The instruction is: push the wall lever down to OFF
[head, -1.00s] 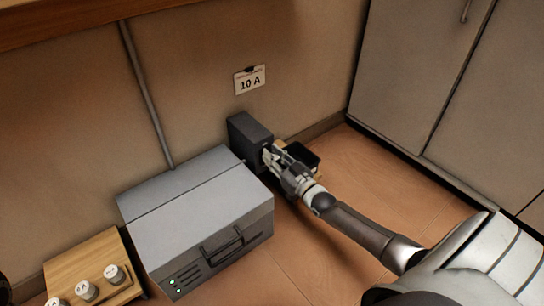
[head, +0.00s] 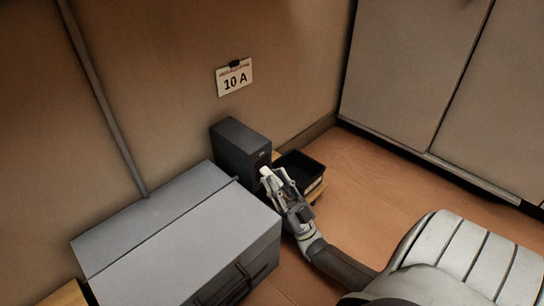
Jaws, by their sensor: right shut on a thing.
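The dark switch box (head: 240,146) stands out from the wall below the "10 A" sign. A small pale piece at its front, which looks like the wall lever's handle (head: 265,171), shows at my right gripper's fingertips. My right gripper (head: 270,181) is shut on it, reaching in from the lower right. The fingers hide most of the lever, and I cannot read any ON or OFF marking. My left gripper is not in view.
A large grey metal case (head: 185,240) stands left of and below my gripper, close to it. A black open bin (head: 305,166) is just behind on the right. Grey cabinets (head: 420,80) line the right side. The orange floor (head: 380,190) between is clear.

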